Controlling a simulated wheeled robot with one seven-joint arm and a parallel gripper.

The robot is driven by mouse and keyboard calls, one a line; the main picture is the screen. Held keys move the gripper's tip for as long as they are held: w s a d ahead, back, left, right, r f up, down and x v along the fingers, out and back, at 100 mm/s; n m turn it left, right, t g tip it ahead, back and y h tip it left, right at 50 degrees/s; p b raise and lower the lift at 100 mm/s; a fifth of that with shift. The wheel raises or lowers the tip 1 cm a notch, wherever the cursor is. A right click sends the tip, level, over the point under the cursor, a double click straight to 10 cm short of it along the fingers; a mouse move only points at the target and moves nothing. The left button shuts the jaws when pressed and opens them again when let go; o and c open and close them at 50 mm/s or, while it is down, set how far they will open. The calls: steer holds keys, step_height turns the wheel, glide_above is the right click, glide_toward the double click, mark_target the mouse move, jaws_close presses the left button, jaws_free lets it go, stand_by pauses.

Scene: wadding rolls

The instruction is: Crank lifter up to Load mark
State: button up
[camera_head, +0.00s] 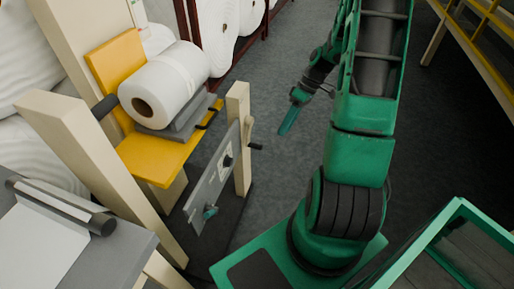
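The lifter has cream posts (82,140) and a yellow L-shaped platform (158,170). A white wadding roll (172,84) with a brown core lies on a grey cradle on the platform. Low in front is a grey panel (212,182) with a dark knob-like part at its middle and a teal knob (209,212) at its lower end. A black crank-like handle (255,147) sticks out beside the short cream post. The Load mark cannot be made out. My gripper (290,118) hangs over the floor right of the handle, apart from it. Its finger opening is unclear.
A grey table (112,262) with a dark roller stands at lower left. Dark red racks (235,40) with white rolls are at the back. A yellow-railed frame (480,50) is at upper right, a green-edged tray (435,230) at lower right. The floor between is clear.

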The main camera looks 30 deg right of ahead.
steer(key=w+d+f+n+t+y, duration=0.2)
steer(key=w+f+n+t+y, duration=0.15)
steer(key=f, duration=0.95)
steer(key=t+y, duration=0.2)
steer(key=t, duration=0.9)
glide_toward(257, 146)
steer(key=shift+n, duration=0.35)
steer(key=x, duration=0.6)
steer(key=f+x, duration=0.1)
steer(key=x, duration=0.3)
steer(key=shift+w+d, duration=0.2)
steer(key=shift+w, duration=0.05)
jaws_close()
